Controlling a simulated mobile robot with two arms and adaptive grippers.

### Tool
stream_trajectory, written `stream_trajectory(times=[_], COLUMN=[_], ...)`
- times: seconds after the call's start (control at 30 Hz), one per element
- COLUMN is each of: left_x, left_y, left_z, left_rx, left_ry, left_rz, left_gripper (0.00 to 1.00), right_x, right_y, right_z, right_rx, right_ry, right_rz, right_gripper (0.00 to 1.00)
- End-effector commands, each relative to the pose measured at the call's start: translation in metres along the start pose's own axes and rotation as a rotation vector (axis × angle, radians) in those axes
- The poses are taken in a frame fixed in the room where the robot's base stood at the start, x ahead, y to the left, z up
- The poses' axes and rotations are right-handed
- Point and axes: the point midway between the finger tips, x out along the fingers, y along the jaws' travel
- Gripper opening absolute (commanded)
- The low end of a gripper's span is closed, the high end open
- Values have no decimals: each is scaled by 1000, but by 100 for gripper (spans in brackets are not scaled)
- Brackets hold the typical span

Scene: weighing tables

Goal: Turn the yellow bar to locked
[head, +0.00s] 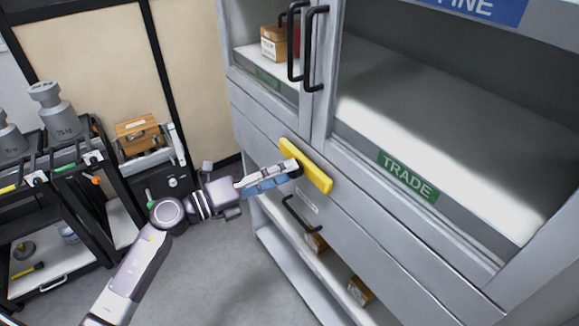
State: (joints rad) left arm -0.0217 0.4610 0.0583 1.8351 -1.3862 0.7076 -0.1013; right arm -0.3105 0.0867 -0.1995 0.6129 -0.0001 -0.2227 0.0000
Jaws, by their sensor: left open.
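The yellow bar (318,177) is on the front of the grey cabinet (252,122), below its glass doors. It lies slanted in the picture, from upper left to lower right. My left gripper (296,168) is at the bar, with its fingertips over or against the bar's middle. The jaws are open; whether they touch the bar cannot be told. My right gripper is not in view.
Black door handles (312,48) stick out above the bar, and a black drawer handle (299,217) sits below it. A green TRADE label (407,176) is on the cabinet. A black cart (122,190) with weights stands left. Floor between is clear.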

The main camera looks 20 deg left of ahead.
Motion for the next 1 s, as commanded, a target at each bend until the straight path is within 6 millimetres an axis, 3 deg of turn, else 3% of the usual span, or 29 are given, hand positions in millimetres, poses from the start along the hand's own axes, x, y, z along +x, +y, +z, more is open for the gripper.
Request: stream_trajectory(times=[0.2,0.53,1.0], left_x=[24,27,27], left_y=[0,1,-2], left_z=[1,0,2], left_rx=[-3,-3,-1], left_ry=[-2,-2,-4], left_rz=[-1,0,-4], left_gripper=[50,49,0], right_x=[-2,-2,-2], right_y=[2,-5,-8], right_z=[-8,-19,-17], right_rx=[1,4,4], right_ry=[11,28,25], right_rz=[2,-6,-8], right_gripper=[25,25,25])
